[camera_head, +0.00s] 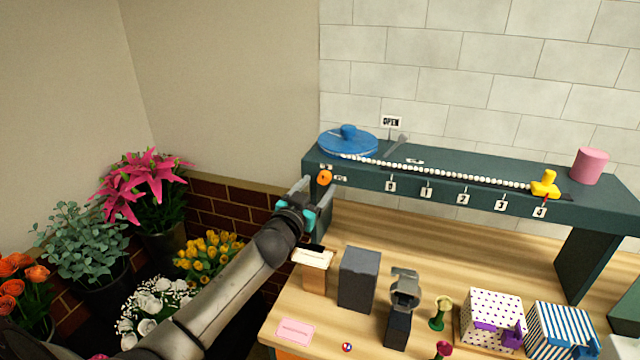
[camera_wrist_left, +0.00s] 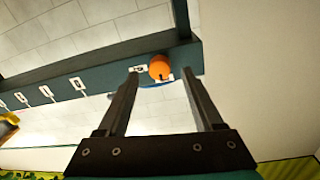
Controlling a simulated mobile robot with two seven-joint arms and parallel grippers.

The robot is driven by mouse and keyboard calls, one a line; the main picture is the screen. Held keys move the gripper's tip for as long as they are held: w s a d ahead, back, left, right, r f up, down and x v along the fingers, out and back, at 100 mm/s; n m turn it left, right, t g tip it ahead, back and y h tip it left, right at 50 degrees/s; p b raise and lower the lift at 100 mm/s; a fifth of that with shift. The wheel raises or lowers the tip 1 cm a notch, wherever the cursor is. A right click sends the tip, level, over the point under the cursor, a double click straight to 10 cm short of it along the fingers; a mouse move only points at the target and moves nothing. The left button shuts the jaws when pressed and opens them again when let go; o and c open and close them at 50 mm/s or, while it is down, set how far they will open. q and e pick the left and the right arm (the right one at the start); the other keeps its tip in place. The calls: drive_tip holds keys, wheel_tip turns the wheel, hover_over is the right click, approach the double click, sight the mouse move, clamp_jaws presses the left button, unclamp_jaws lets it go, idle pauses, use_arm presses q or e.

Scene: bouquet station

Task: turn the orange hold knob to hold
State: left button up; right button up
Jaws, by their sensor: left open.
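The orange hold knob (camera_head: 324,177) is on the front face of the dark green shelf (camera_head: 450,196), near its left end. A small label sits beside it, too small to read. My left gripper (camera_head: 312,186) is open at the knob, with its fingers pointing toward the shelf face. In the left wrist view, the orange knob (camera_wrist_left: 160,67) shows between and just beyond the open fingertips (camera_wrist_left: 158,75), with a dark mark on its lower edge. I cannot tell whether a finger touches it. My right gripper is not in view.
A blue round lid (camera_head: 348,141), a string of white beads (camera_head: 440,172), a yellow piece (camera_head: 545,185) and a pink cylinder (camera_head: 589,165) are on the shelf. Below, the wooden table holds a grey box (camera_head: 358,279) and patterned boxes (camera_head: 490,318). Flower buckets stand at left.

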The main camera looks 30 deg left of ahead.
sight(324, 178)
use_arm(q)
drive_tip(key=shift+w+a, duration=0.2)
drive_tip(key=shift+w, duration=0.9)
clamp_jaws()
